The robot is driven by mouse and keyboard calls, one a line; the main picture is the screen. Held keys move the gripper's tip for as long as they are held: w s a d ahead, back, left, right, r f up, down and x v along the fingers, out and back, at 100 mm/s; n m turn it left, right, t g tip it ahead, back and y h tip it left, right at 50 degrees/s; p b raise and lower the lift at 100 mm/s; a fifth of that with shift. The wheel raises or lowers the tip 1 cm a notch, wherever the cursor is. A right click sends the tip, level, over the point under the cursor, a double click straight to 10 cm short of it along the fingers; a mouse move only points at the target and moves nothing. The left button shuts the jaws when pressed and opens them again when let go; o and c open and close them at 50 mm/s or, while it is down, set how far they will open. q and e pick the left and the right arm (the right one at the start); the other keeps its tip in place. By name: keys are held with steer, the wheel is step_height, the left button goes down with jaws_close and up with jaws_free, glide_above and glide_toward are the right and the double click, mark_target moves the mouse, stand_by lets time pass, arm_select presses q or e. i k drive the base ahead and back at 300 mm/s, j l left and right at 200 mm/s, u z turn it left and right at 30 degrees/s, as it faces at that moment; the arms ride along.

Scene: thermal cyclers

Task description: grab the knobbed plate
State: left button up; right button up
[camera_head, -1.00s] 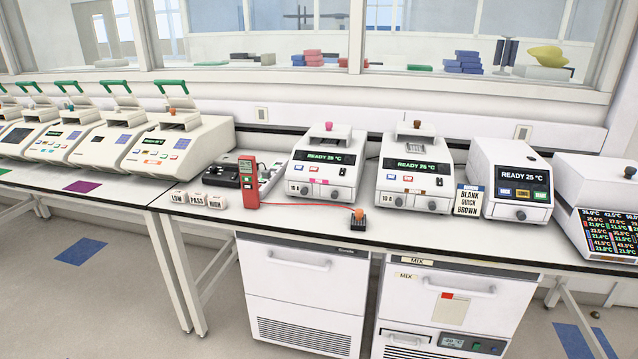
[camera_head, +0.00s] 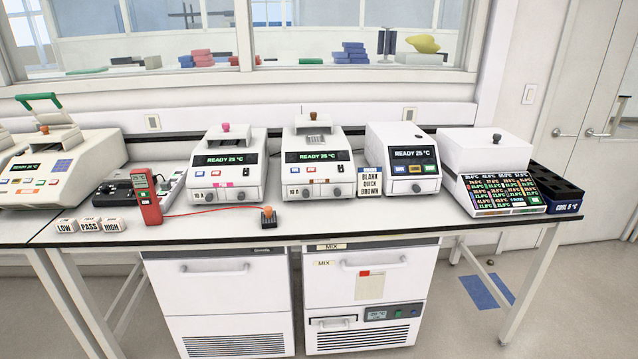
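A small dark block with an orange knob on top (camera_head: 268,217) sits near the front edge of the bench. A red cord runs from it to a red handheld meter (camera_head: 146,200). Other knobs stand on the lids of the left READY cycler (camera_head: 228,172), the middle READY cycler (camera_head: 315,170) and the large white cycler at the right (camera_head: 484,152). I cannot tell for certain which knobbed thing is the plate. Neither of my grippers is in view.
LOW, PASS and HIGH blocks (camera_head: 90,225) lie front left. A dark "COOL" rack (camera_head: 556,188) sits at the bench's right end. The front strip right of the small block is mostly clear.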

mark_target(268, 217)
steer(key=i+z, duration=0.45)
steer(key=i, duration=0.95)
